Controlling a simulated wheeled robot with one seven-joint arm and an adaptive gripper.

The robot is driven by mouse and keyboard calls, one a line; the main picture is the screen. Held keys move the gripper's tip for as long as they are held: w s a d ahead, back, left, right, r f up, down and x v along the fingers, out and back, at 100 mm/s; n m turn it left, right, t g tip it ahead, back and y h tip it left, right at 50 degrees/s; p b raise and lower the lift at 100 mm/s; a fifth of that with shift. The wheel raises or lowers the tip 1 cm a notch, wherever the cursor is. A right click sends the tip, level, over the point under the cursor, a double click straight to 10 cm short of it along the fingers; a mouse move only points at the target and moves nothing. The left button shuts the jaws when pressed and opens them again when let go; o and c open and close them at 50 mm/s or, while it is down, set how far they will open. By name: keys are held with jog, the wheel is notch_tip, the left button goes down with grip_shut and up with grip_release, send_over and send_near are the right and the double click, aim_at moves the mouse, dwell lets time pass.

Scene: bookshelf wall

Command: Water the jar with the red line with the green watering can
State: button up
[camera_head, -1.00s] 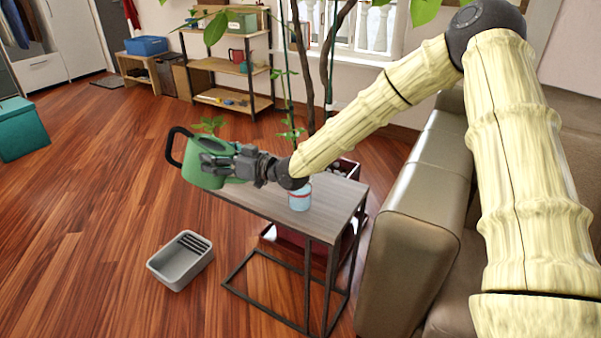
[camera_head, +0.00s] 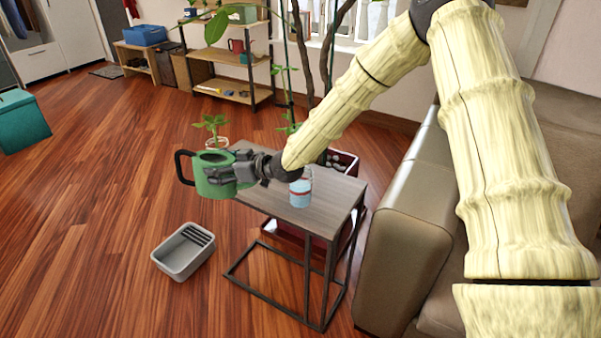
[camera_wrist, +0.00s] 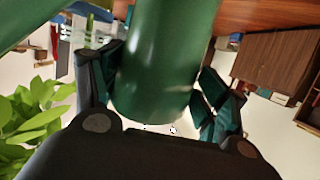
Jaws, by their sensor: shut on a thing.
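The green watering can (camera_head: 213,186) with a black handle is held by my gripper (camera_head: 228,171) at the left end of the side table, roughly upright. In the wrist view the green can (camera_wrist: 165,60) fills the space between the two fingers (camera_wrist: 160,85). A light-blue jar with a red line (camera_head: 301,190) stands on the side table (camera_head: 322,208), to the right of the gripper. My arm passes just above it and hides part of its top. The spout of the can is not clear in the head view.
A small potted plant (camera_head: 213,128) stands behind the can. A grey bin (camera_head: 183,252) is on the floor to the left of the table. A brown sofa (camera_head: 405,225) stands close on the right. A dark red planter (camera_head: 343,162) is behind the table. The floor at left is open.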

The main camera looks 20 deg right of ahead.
aim_at(193, 154)
jog(key=shift+w+a+r+p, duration=0.3)
jog(key=shift+w+a+r, duration=0.35)
jog(key=shift+a, duration=0.55)
jog(key=shift+w+a+r+p, duration=0.25)
jog(key=shift+w+a+r, duration=0.4)
jog(key=shift+a, duration=0.5)
jog(key=shift+w+a+r+p, duration=0.4)
jog(key=shift+a+r, duration=0.4)
jog(key=shift+a, duration=0.4)
